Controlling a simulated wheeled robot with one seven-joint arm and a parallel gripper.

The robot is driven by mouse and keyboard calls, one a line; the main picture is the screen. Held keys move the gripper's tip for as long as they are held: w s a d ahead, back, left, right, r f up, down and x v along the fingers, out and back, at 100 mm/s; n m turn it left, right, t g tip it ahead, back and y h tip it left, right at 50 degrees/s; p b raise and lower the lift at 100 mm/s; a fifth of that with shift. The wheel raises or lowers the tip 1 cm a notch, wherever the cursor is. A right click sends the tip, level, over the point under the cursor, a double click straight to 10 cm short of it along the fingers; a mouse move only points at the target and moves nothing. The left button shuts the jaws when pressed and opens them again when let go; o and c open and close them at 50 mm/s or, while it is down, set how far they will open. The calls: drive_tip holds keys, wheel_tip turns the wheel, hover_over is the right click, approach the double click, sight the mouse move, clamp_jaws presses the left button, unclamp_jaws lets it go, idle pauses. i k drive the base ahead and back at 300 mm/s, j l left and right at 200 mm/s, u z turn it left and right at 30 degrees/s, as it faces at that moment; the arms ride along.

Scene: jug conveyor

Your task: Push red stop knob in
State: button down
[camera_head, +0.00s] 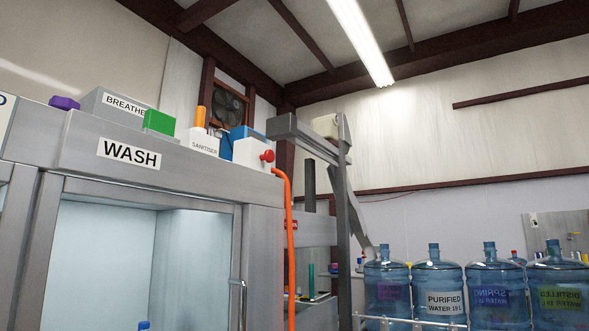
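A red round knob (267,155) sticks out from the front right of a white box (251,153). The box stands on top of the grey WASH cabinet (77,137), near its right end. The knob is small in this view, and I cannot tell how far in it sits. I do not make out my gripper anywhere in the picture.
An orange hose (290,240) runs down beside the cabinet, just right of the knob. A SANITISER box (203,141), a green block (159,121) and a BREATHE box (115,106) stand left of it. Several water jugs (438,285) stand at right behind a rail.

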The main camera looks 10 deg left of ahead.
sight(269, 156)
drive_tip(key=i+l+u, duration=0.1)
drive_tip(key=i+u, duration=0.35)
drive_tip(key=i+l+u, duration=0.4)
drive_tip(key=i, duration=0.2)
drive_tip(key=i+l+u, duration=0.9)
drive_tip(key=k+l, duration=0.05)
